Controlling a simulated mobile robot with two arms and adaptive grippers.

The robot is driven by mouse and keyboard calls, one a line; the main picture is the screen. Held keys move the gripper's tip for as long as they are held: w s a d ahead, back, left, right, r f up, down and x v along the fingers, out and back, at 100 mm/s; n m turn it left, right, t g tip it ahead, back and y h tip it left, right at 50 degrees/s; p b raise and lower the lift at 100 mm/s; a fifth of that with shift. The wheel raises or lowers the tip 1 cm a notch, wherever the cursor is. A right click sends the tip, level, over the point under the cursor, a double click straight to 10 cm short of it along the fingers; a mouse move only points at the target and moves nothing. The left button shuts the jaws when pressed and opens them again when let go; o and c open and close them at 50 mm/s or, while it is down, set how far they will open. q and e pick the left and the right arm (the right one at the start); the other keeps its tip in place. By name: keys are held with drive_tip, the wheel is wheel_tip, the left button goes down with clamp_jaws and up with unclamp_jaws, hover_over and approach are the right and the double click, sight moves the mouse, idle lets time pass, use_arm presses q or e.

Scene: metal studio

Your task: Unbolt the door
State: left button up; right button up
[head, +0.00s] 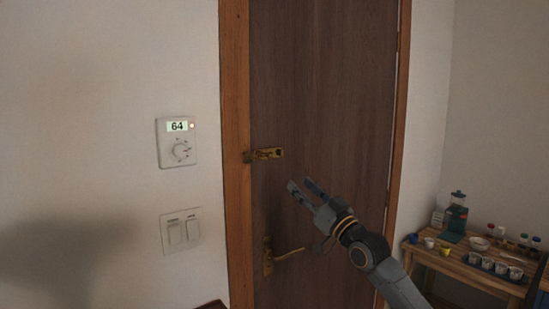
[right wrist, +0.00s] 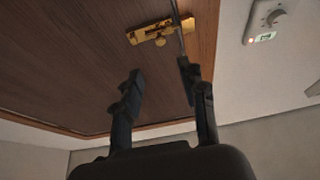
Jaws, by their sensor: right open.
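The dark brown wooden door (head: 325,90) stands closed in its orange-brown frame. A brass bolt (head: 265,154) is mounted at the door's left edge, reaching to the frame; it also shows in the right wrist view (right wrist: 160,31). A brass lever handle (head: 268,256) sits lower on the door, partly behind my right arm's side. My right gripper (head: 302,186) is open and empty, below and to the right of the bolt, apart from it. In the right wrist view its two fingers (right wrist: 160,80) point toward the bolt with a gap between them. My left gripper is not in view.
A thermostat (head: 177,142) reading 64 and a light switch (head: 181,230) are on the wall left of the door. A wooden table (head: 470,265) with cups, jars and a coffee grinder (head: 455,218) stands at the right. Space before the bolt looks clear.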

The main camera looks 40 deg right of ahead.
sight(273, 157)
drive_tip(key=p+x, duration=0.1)
drive_tip(key=x, duration=0.3)
drive_tip(key=p+x, duration=0.2)
drive_tip(key=x, duration=0.1)
drive_tip(key=p+x, duration=0.1)
drive_tip(key=x, duration=0.3)
drive_tip(key=shift+w+r+p, duration=0.2)
drive_tip(key=shift+r+p, duration=0.2)
drive_tip(key=shift+r, duration=0.05)
drive_tip(key=shift+x, duration=1.05)
drive_tip(key=shift+f, duration=0.1)
clamp_jaws()
